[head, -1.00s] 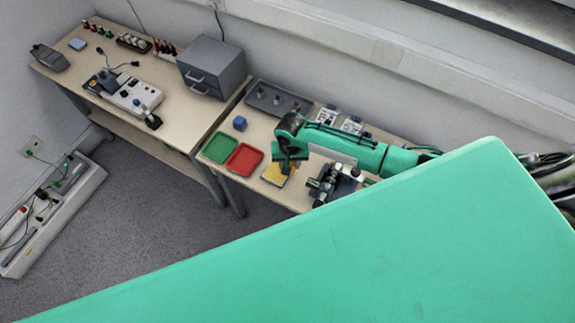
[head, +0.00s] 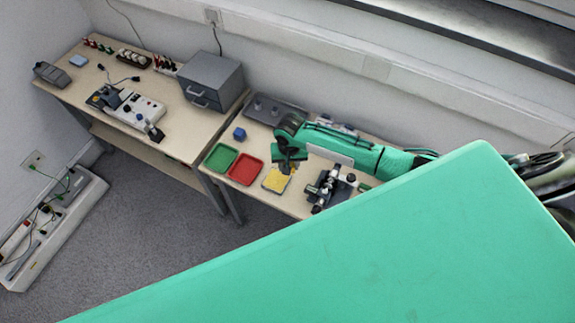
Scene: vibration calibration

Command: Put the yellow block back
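A yellow patch (head: 276,180) shows at the front of the right-hand table, right of the red tray. It looks like a yellow tray with a light rim; I cannot make out a separate yellow block in or above it. My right gripper (head: 287,167) reaches in from the right and points down just above the back right edge of the yellow patch. Its fingers are small and dark, so I cannot tell whether they are open or hold anything. My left gripper is not in view.
A green tray (head: 221,157) and a red tray (head: 245,169) stand left of the yellow patch. A blue block (head: 239,133) sits behind them. A black device (head: 328,188) stands close right of my gripper. A grey drawer cabinet (head: 211,80) stands on the left table.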

